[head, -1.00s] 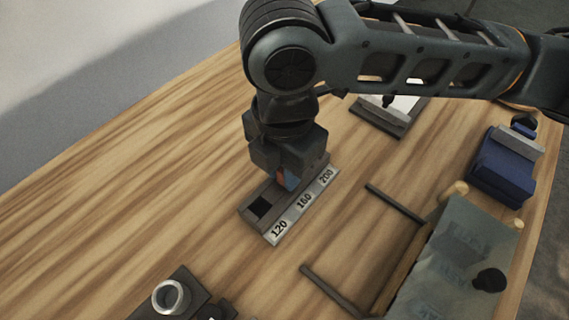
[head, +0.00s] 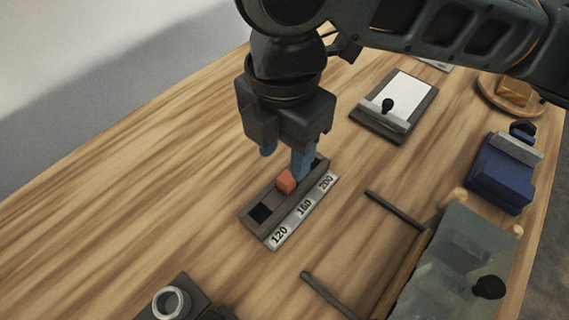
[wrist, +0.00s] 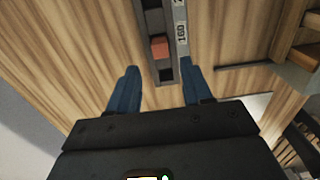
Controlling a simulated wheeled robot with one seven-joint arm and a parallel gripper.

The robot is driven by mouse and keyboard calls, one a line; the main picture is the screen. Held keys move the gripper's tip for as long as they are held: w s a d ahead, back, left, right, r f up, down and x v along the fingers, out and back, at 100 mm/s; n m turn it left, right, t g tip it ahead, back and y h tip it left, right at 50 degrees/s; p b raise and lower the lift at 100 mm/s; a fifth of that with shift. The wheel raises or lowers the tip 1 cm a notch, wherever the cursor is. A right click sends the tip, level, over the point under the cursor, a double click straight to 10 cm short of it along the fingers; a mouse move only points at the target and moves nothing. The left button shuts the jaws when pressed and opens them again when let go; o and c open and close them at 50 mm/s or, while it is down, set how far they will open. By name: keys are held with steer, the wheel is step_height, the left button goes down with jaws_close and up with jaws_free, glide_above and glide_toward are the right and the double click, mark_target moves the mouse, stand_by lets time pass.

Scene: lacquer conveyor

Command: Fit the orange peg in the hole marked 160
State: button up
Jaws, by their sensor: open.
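The orange peg (head: 286,182) stands in the dark block (head: 250,219), in the middle hole beside the label 160 (head: 304,207). Its top shows above the block. In the wrist view the peg (wrist: 159,47) also sits beside the 160 mark (wrist: 181,32). My gripper (head: 285,160) is open and empty, raised above the block, with its blue fingers apart and clear of the peg. In the wrist view the fingers (wrist: 160,80) are spread to either side of the block. The hole by 120 (head: 261,212) is empty. The hole by 200 is partly hidden by a finger.
A clipboard (head: 408,92) lies behind the block. A blue device (head: 500,172) and a greenish clear-topped box (head: 460,250) are at right. Two dark bars (head: 394,208) lie between block and box. A metal ring (head: 171,302) is at front left. The left table is clear.

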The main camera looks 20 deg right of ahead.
mark_target(284, 178)
step_height(284, 178, up, 6)
steer(key=shift+f, duration=0.1)
stand_by(0.5)
